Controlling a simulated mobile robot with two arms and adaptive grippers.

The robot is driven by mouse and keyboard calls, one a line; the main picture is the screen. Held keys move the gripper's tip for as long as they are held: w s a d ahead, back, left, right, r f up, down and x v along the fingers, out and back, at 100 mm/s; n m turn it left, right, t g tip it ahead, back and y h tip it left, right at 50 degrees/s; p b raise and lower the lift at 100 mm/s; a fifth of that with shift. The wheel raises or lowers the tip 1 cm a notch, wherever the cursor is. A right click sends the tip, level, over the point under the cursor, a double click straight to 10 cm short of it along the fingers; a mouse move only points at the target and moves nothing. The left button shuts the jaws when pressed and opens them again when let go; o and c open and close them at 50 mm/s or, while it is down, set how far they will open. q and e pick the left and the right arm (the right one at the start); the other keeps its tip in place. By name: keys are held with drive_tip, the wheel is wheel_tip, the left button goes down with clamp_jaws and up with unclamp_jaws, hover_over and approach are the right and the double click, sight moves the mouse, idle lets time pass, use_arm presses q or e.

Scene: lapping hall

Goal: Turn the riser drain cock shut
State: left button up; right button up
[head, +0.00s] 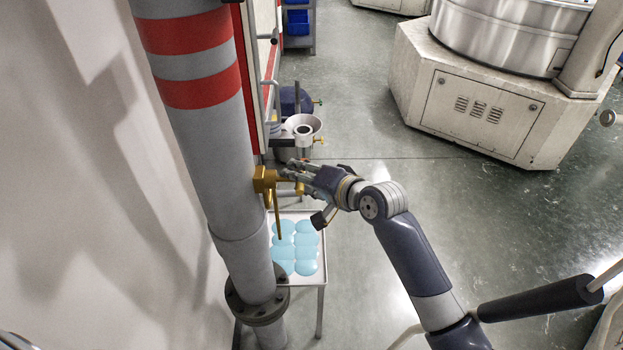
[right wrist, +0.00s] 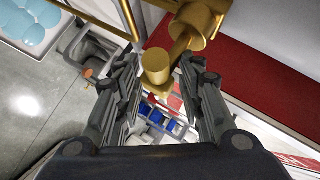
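The riser is a grey pipe (head: 205,130) with red bands at the left of the head view. The brass drain cock (head: 264,180) sticks out from its right side, and a thin brass rod (head: 279,220) hangs down from it. My right gripper (head: 290,178) is beside the cock, partly covering it. In the right wrist view the cock's brass body (right wrist: 196,18) is at the top, and a short brass cylinder (right wrist: 155,64) shows in the gap between the spread fingers. The right gripper (right wrist: 163,80) is open; contact cannot be told. My left gripper is not in view.
A white tray stand (head: 297,216) with several pale blue discs stands below the cock. A red panel (head: 243,85) and a metal funnel-topped vessel (head: 302,126) are behind. A large machine (head: 470,95) stands at upper right. The floor between is clear.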

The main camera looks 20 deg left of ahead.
drive_tip(key=v, duration=1.1)
drive_tip(key=shift+s+d, duration=0.15)
drive_tip(key=shift+d, duration=0.15)
drive_tip(key=shift+r, duration=0.1)
